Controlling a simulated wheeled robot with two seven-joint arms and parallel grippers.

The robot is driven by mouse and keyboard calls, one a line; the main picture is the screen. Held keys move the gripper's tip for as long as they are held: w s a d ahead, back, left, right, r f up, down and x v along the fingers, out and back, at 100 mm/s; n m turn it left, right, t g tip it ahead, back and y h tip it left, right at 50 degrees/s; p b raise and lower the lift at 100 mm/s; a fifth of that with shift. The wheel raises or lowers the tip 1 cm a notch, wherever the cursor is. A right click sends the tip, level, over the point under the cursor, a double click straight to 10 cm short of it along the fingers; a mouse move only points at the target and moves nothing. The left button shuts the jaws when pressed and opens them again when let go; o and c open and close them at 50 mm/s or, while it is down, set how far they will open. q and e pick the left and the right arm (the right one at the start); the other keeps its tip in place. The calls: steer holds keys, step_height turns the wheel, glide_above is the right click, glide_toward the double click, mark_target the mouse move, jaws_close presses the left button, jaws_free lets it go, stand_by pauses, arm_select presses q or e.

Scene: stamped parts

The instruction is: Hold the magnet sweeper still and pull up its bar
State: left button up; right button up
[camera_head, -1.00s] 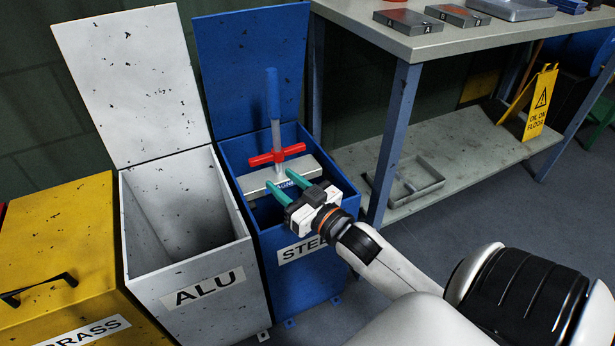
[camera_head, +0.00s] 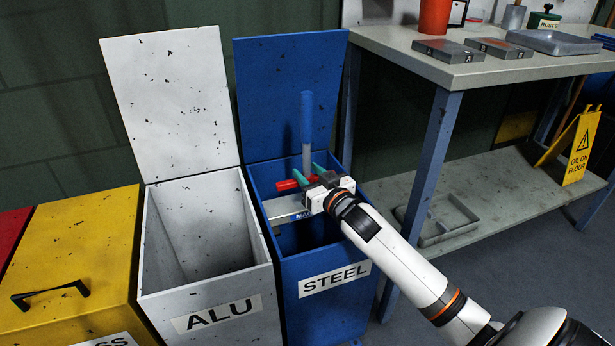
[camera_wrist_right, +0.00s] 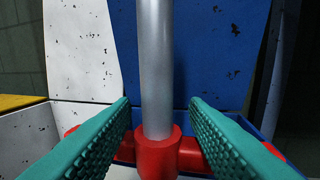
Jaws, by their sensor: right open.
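The magnet sweeper stands upright in the blue STEEL bin. It has a blue handle (camera_head: 306,115), a grey shaft (camera_head: 306,152), a red cross bar (camera_head: 287,185) and a pale magnet head (camera_head: 283,208) across the bin opening. My right gripper (camera_head: 308,172) is open at the red bar. In the right wrist view the green fingers (camera_wrist_right: 158,102) lie on either side of the shaft (camera_wrist_right: 157,60), with gaps to it. The red hub and bar (camera_wrist_right: 160,155) show low between and beyond the fingers. The gripper hides part of the bar and head. My left gripper is out of view.
The blue bin (camera_head: 325,318) has its lid raised behind the sweeper. The open ALU bin (camera_head: 163,275) and a shut yellow bin (camera_head: 75,250) stand to the left. A grey workbench (camera_head: 470,75) stands close on the right. A yellow floor sign (camera_head: 580,145) is farther right.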

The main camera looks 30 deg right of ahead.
steer(key=shift+w, duration=0.55)
jaws_close()
stand_by(2.0)
